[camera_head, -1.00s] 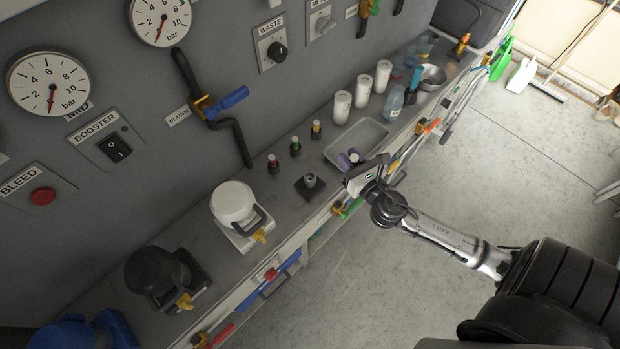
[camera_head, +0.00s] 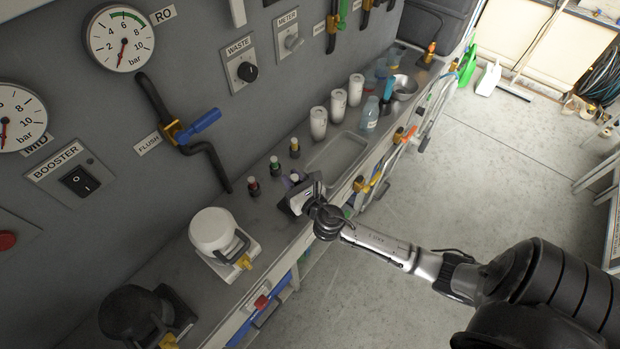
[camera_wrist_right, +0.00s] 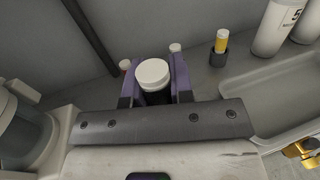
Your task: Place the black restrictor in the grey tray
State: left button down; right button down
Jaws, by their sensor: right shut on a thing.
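My right gripper (camera_head: 297,184) is over the workbench, just left of and nearer than the grey tray. In the right wrist view its purple fingers (camera_wrist_right: 155,82) are shut on the black restrictor (camera_wrist_right: 156,98), a dark cylinder with a pale round cap. The restrictor looks upright, and its lower end is hidden by the gripper. The grey tray (camera_head: 352,150) is shallow, rectangular and looks empty; it also shows at the right of the wrist view (camera_wrist_right: 285,92). My left gripper is not in view.
Small holders with red (camera_head: 254,187), green (camera_head: 275,165) and yellow (camera_head: 295,147) pieces stand behind the gripper. White canisters (camera_head: 318,122) line the wall behind the tray. A white-lidded housing (camera_head: 212,231) stands left. Valves and hoses (camera_head: 405,135) hang along the bench's front edge.

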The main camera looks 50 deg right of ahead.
jog(key=f, duration=0.1)
jog(key=w+f+b, duration=0.1)
jog(key=f, duration=0.1)
jog(key=shift+w+a+f, duration=0.15)
jog(key=shift+a+f, duration=0.05)
jog(key=shift+a, duration=0.1)
jog(key=shift+f+b, duration=0.35)
jog(key=shift+f, duration=0.1)
jog(key=shift+f, duration=0.15)
jog(key=shift+f, duration=0.15)
jog(key=c, duration=1)
grip_release()
jog(key=shift+b, duration=0.35)
